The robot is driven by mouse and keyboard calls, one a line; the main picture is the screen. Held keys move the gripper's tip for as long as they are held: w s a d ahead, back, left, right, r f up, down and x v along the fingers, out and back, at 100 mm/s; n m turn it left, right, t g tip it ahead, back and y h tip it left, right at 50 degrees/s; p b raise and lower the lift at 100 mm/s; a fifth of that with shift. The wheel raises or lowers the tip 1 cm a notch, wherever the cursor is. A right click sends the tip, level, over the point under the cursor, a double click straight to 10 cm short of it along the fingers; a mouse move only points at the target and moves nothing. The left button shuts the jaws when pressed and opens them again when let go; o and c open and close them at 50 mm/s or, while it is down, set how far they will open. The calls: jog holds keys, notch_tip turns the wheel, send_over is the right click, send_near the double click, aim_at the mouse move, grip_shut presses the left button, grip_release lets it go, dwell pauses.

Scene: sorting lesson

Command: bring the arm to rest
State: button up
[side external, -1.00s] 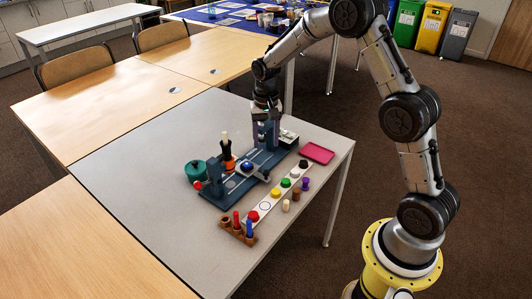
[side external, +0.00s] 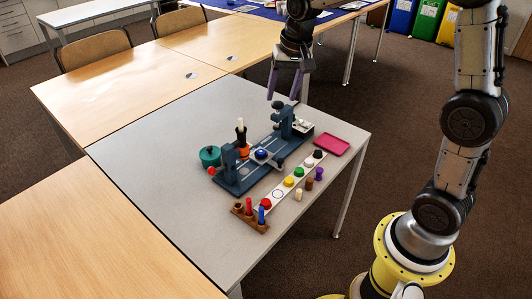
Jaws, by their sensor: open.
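My gripper (side external: 284,86) is open and empty, with its two purple fingers pointing down. It hangs in the air above the far part of the grey table (side external: 180,216), apart from everything on it. Below it stands a dark blue fixture (side external: 232,184) with two uprights and a blue ball (side external: 261,154) between them. My arm reaches in from the right, and its upper part is cut off by the top of the picture.
A white strip (side external: 268,201) with coloured pegs, a wooden rack (side external: 250,220), a pink tray (side external: 332,146), a teal pot (side external: 210,156) and a dark holder with a pale rod (side external: 241,138) surround the fixture. The table's left half is clear.

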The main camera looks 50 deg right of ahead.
jog(key=s+a+r+n+t, duration=0.1)
jog(key=s+a+r+n, duration=0.1)
jog(key=s+r, duration=0.35)
jog(key=s+a+r+n+t, duration=0.1)
jog(key=s+a+r+t, duration=0.15)
jog(key=s, duration=0.55)
jog(key=s+a+f+n, duration=0.1)
jog(key=s+f+n, duration=0.4)
jog(key=s, duration=0.7)
jog(key=shift+a+g, duration=0.3)
jog(key=shift+g, duration=0.05)
jog(key=shift+s, duration=0.1)
